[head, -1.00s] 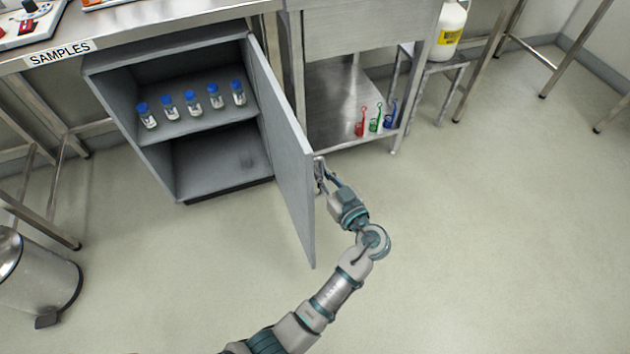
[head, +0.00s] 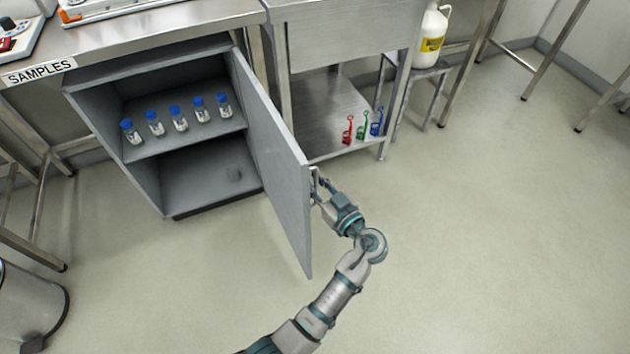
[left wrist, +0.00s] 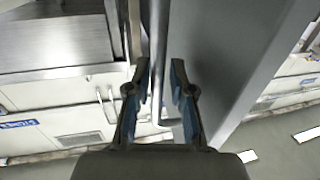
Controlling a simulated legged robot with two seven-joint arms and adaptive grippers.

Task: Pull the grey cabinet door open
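The grey cabinet (head: 115,150) stands under the bench marked SAMPLES, with its door (head: 275,160) swung wide out to the right. Several blue-capped vials (head: 180,120) stand on its inner shelf. My left gripper (head: 316,184) is at the outer face of the door, near its free edge. The grey door panel (left wrist: 215,50) is right of the bar. My right gripper is not in view.
A steel table (head: 330,110) right of the door has red, green and blue items on its lower shelf. A white jug (head: 432,35) stands on a small stand. A metal bin (head: 28,305) is at lower left. The floor (head: 470,230) at right is clear.

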